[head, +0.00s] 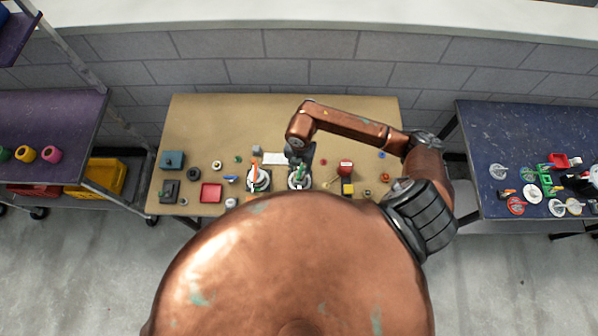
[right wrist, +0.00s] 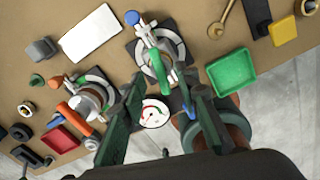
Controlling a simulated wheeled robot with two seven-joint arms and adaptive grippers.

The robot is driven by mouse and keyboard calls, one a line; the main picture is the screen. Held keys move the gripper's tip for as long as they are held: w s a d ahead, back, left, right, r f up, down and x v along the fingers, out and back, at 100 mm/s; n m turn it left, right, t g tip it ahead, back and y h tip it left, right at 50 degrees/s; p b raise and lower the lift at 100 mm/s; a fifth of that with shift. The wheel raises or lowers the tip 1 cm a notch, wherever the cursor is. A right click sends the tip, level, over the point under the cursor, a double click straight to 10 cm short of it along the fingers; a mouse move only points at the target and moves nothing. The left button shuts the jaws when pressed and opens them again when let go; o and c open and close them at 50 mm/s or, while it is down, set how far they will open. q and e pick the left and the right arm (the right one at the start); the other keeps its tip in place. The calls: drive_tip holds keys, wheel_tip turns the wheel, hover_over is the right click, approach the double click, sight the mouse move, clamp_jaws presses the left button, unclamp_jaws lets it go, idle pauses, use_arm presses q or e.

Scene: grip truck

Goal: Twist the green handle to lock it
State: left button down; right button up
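The green handle (head: 300,174) sits on a round white base on the wooden table, just below my right gripper (head: 299,160) in the head view. In the right wrist view the green handle (right wrist: 158,68) is a slim bar over a pale ring on a dark plate, near a blue knob (right wrist: 132,18). The two dark fingers of my right gripper (right wrist: 165,88) are spread apart, with the handle ahead and roughly between their tips. I see no contact with it. My left gripper is out of view.
A similar fixture with an orange handle (right wrist: 66,112) stands beside it. A white dial gauge (right wrist: 153,113) lies between the fingers in the wrist view. A green tray (right wrist: 231,73), a red tray (head: 211,193) and a white card (right wrist: 90,33) lie nearby. Bare tabletop (head: 230,120) is behind.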

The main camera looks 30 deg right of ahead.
sight(300, 172)
drive_tip(key=shift+r+p, duration=1.65)
drive_tip(key=shift+r, duration=0.85)
drive_tip(key=shift+f, duration=0.1)
